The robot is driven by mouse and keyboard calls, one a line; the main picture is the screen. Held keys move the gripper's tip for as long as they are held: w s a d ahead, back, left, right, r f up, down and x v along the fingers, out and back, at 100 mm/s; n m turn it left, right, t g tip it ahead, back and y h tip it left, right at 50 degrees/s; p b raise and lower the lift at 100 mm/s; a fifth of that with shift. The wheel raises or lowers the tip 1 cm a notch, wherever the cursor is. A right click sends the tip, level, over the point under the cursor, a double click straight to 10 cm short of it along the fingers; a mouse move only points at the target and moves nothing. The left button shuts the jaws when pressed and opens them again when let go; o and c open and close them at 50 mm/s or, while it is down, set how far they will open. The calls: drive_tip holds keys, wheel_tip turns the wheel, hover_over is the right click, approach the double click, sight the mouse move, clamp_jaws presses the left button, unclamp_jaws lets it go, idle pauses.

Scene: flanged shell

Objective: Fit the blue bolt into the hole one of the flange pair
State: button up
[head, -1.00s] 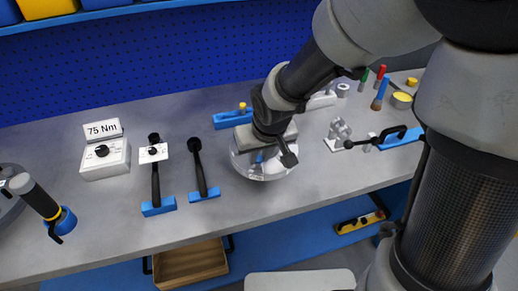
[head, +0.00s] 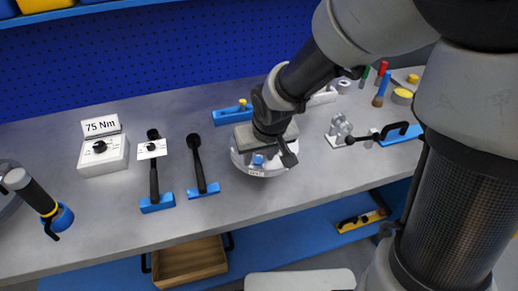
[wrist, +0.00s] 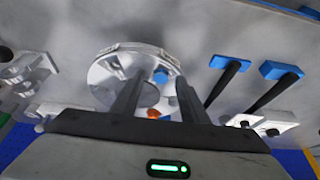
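The round pale flanged shell (head: 242,163) stands on the bench under my gripper, and it also shows in the wrist view (wrist: 100,72). A blue bolt head (head: 258,159) shows at the shell's near rim; in the wrist view a blue piece (wrist: 161,77) appears between the fingertips. I cannot tell how deep it sits or which hole it is at. My gripper (wrist: 157,82) is over the shell with its two dark fingers apart. No clear contact with the blue piece shows. In the head view my wrist hides much of the shell.
Two blue-headed tools (head: 203,190) (head: 157,203) lie left of the shell. A white box (head: 104,156) with a 75 Nm sign stands farther left. A blue holder (head: 232,116) is behind the shell, and a clamp (head: 342,130) is to the right. The bench front is clear.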

drive_tip(key=p+v, duration=1.7)
drive_tip(key=shift+r, duration=0.3)
drive_tip(key=s+d+r+m, duration=0.1)
drive_tip(key=s+d+r, duration=0.2)
drive_tip(key=r, duration=0.3)
drive_tip(key=s+d+r+m+h, duration=0.1)
drive_tip(key=s+d+r, duration=0.2)
drive_tip(key=r, duration=0.3)
drive_tip(key=s+d+r+m+t, duration=0.1)
drive_tip(key=s+d+r, duration=0.3)
drive_tip(key=r, duration=0.2)
drive_tip(key=shift+d, duration=0.3)
